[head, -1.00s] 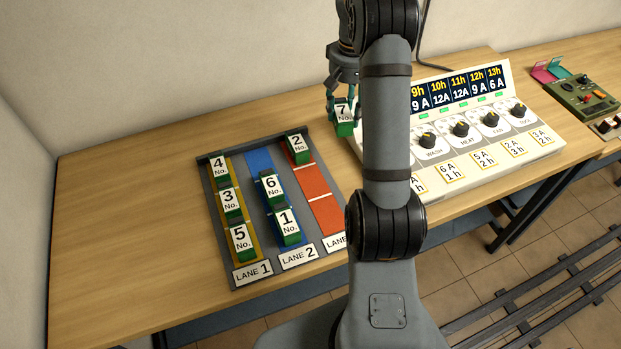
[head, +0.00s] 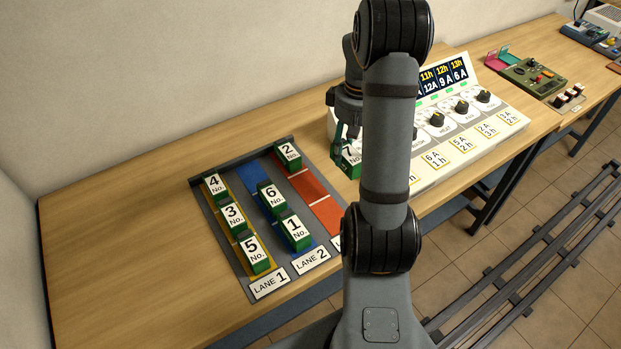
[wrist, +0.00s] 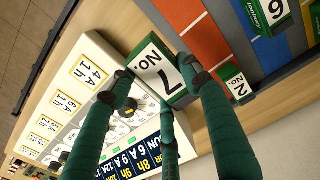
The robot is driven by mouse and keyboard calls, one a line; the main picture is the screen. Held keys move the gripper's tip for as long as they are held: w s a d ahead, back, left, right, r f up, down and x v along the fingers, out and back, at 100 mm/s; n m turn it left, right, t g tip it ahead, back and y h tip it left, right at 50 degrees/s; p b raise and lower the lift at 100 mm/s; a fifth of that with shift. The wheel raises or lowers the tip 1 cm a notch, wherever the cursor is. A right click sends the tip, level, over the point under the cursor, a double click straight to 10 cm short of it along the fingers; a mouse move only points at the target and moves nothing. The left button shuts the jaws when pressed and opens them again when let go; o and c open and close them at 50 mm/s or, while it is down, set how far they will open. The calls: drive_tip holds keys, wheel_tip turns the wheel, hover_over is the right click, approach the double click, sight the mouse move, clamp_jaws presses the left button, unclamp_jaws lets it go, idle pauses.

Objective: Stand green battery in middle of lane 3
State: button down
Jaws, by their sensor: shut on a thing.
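My gripper (head: 349,148) is shut on the green battery No. 7 (head: 350,168), which has a white top label. It is to the right of the lane rack, beside the control panel; its height above the table is hard to judge. The wrist view shows battery No. 7 (wrist: 162,68) between the dark green fingers. Lane 3 is the red strip (head: 309,188) at the rack's right. Battery No. 2 (head: 288,155) stands at its far end. The middle of lane 3 is bare. My arm hides part of its front end and label.
Lane 1, yellow, holds batteries No. 4 (head: 215,188), No. 3 (head: 233,215) and No. 5 (head: 254,254). Lane 2, blue, holds No. 6 (head: 271,197) and No. 1 (head: 295,231), with its far end bare. The control panel (head: 480,122) with knobs stands right of my gripper.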

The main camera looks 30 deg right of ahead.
drive_tip(key=w+a+f, duration=0.2)
drive_tip(key=w+a+f+p, duration=0.1)
drive_tip(key=w+a+f, duration=0.1)
drive_tip(key=a, duration=0.1)
drive_tip(key=w+a+f+p, duration=0.1)
drive_tip(key=a, duration=0.2)
drive_tip(key=shift+w+a+f, duration=0.2)
drive_tip(key=shift+w+f, duration=0.2)
wheel_tip(320, 180, down, 3)
drive_tip(key=shift+p, duration=0.5)
drive_tip(key=shift+f, duration=0.55)
drive_tip(key=shift+f, duration=0.2)
drive_tip(key=c, duration=0.9)
unclamp_jaws()
drive_tip(key=shift+r, duration=0.1)
wheel_tip(320, 180, up, 12)
drive_tip(key=shift+r+b, duration=0.15)
drive_tip(key=shift+b, duration=0.3)
